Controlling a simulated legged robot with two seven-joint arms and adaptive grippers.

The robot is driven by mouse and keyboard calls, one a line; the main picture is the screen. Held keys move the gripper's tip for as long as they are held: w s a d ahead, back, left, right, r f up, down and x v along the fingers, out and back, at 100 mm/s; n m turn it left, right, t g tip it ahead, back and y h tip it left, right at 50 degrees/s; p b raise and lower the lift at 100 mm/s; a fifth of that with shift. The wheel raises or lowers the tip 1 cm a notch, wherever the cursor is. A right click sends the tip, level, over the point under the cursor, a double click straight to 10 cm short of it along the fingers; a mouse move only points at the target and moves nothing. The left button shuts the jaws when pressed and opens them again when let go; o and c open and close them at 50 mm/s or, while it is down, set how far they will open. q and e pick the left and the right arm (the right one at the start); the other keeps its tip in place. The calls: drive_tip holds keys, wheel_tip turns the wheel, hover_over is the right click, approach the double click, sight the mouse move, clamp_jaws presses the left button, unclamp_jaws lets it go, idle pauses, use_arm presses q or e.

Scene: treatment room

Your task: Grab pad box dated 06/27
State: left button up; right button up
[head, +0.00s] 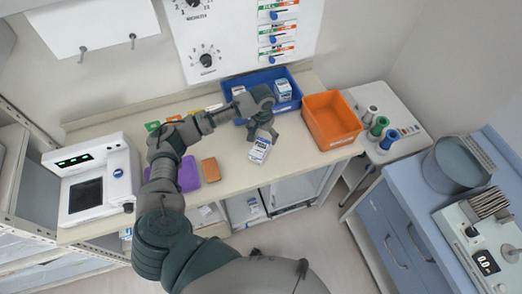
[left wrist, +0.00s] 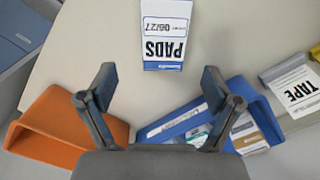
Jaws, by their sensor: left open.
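The pad box (head: 260,151) is a small white and blue carton on the counter, near its front edge. In the left wrist view the same box (left wrist: 166,36) reads "PADS" and "06/27" upside down. My left gripper (head: 262,132) is open and empty, close to the box on its far side in the head view. In the left wrist view the gripper (left wrist: 158,80) has its fingers spread, and the box lies ahead of the fingertips, not between them. My right gripper is not in view.
A blue bin (head: 252,76) with small boxes stands behind my gripper. An orange bin (head: 332,120) stands to the right. A purple tray (head: 188,175) and a white device (head: 93,178) are at left. A box marked "TAPE" (left wrist: 294,90) shows in the left wrist view.

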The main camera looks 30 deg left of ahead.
sight(260, 146)
use_arm(q)
wheel_tip(260, 146, down, 2)
drive_tip(key=shift+f, duration=0.1)
drive_tip(key=shift+s+a+f, duration=0.1)
drive_tip(key=shift+a+f, duration=0.15)
drive_tip(key=f, duration=0.5)
drive_tip(key=shift+s+a+p, duration=0.15)
drive_tip(key=shift+a+p, duration=0.15)
drive_tip(key=shift+a, duration=0.05)
drive_tip(key=shift+d+f, duration=0.1)
drive_tip(key=shift+d, duration=0.4)
drive_tip(key=shift+c, duration=0.9)
drive_tip(key=c, duration=0.8)
drive_tip(key=shift+c, duration=1.4)
drive_tip(key=shift+a, duration=0.25)
